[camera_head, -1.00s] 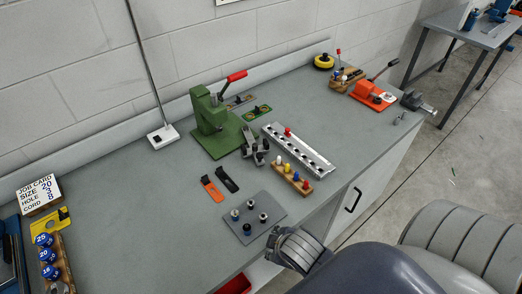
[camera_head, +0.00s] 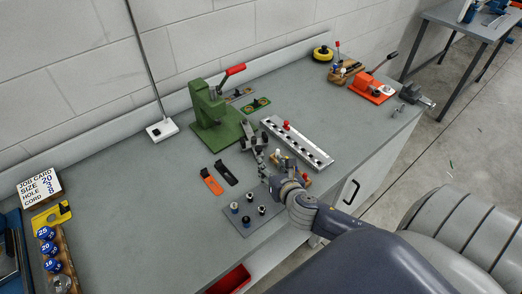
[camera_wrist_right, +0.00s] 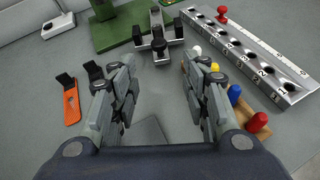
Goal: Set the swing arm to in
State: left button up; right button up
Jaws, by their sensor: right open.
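A green press (camera_head: 206,104) with a red-handled lever (camera_head: 235,70) stands on a green base near the wall. In front of it sits a grey fixture with black knobs (camera_wrist_right: 158,42), partly behind my right gripper in the head view. No part is labelled as the swing arm, so I cannot tell which piece it is. My right gripper (camera_head: 266,165) is over the bench between the grey peg plate and that fixture. In the right wrist view the gripper (camera_wrist_right: 165,88) is open and empty, its fingers apart, short of the fixture. My left gripper is not in view.
A silver numbered rail (camera_head: 298,144) with a red knob lies right of the fixture. A wooden block with coloured pegs (camera_wrist_right: 252,95) is close to my right fingers. A grey peg plate (camera_head: 236,226) and orange tag (camera_head: 212,186) lie nearby.

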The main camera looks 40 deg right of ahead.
aim_at(259, 148)
jog(key=shift+n+t, duration=0.3)
jog(key=shift+n, duration=0.4)
jog(key=p+x, duration=0.1)
jog(key=x, duration=1)
jog(key=shift+w+d, duration=0.1)
jog(key=shift+c, duration=0.4)
grip_shut()
